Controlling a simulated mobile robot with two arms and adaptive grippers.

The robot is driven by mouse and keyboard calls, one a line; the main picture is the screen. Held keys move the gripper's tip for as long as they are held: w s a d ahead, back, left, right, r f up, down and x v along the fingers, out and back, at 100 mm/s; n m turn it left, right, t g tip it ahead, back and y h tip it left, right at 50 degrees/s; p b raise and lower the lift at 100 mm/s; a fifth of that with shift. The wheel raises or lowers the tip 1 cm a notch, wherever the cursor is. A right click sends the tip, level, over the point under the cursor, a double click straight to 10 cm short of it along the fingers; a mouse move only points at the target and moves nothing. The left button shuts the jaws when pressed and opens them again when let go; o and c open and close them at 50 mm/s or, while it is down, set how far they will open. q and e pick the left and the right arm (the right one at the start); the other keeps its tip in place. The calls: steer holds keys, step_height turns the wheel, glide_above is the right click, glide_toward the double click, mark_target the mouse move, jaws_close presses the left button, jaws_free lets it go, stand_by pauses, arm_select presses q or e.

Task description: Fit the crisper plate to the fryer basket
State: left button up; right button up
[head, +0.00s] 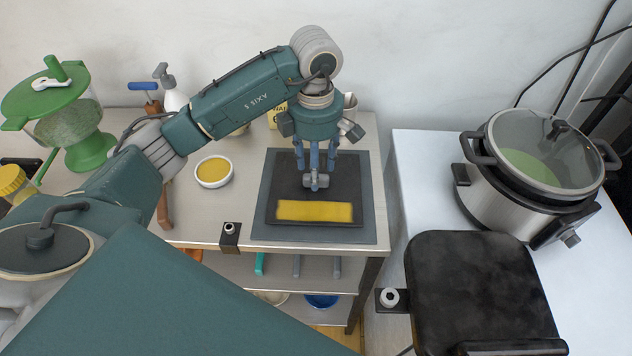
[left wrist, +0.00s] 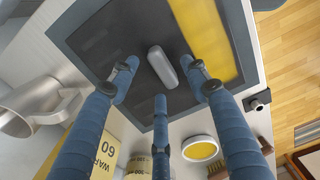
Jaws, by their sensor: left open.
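I cannot recognise a fryer basket or a crisper plate for certain. A dark flat square tray (head: 345,180) with a yellow strip (head: 315,211) along its front side lies on a dark grey mat (head: 275,236) on the metal table. A small grey oblong piece (left wrist: 162,66) shows over the dark surface. My left gripper (head: 315,165) points down above the dark tray. In the left wrist view its blue fingers (left wrist: 160,85) are spread around the grey piece, with no clear contact. My right gripper is not in view.
A bowl of yellow contents (head: 214,172) stands left of the mat, and a green-lidded container (head: 50,95) is further left. A metal cup (left wrist: 30,103) shows in the left wrist view. A lidded cooker (head: 520,180) and a black appliance (head: 475,290) stand on the right counter, across a gap.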

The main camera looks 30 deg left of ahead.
arm_select(q)
steer(key=shift+f, duration=1.4)
jaws_close()
steer(key=shift+r, duration=0.2)
